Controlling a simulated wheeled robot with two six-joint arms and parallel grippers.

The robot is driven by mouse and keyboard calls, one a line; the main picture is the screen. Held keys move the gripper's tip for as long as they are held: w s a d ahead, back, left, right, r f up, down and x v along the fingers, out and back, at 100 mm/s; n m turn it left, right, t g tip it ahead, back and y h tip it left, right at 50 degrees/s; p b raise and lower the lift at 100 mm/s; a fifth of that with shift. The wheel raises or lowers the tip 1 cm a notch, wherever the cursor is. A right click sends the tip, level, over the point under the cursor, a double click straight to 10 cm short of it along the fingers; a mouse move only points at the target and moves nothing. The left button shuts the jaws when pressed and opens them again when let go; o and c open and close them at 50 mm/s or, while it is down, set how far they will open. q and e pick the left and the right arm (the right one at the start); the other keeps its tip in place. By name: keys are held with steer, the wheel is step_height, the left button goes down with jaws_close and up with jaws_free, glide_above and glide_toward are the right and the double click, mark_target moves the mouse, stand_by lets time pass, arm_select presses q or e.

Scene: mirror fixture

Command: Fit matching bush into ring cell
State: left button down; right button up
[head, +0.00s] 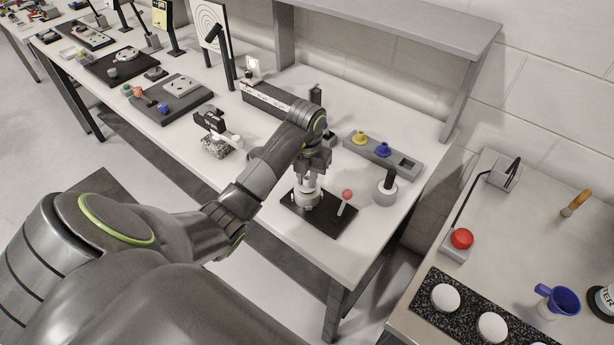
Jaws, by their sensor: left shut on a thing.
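My left gripper (310,180) points down over a black plate (335,222) near the front right of the bench. It is shut on a small pale piece, probably a bush, mostly hidden between the fingers. Just below is a light grey ring (306,201) on the plate; I cannot tell whether the piece touches or sits in it. A pin with a red knob (347,194) stands on the plate to the right. My right gripper is out of view.
A pale cylinder with a black handle (385,191) stands right of the plate. A long grey box (267,103) and a small black device (210,121) are to the left. A raised shelf (400,20) spans the back. A second table at right holds a red button (461,238).

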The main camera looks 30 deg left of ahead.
arm_select(q)
steer(key=shift+f+b, duration=0.45)
steer(key=shift+f, duration=0.2)
steer(key=c, duration=1.2)
jaws_free()
steer(key=shift+r, duration=0.1)
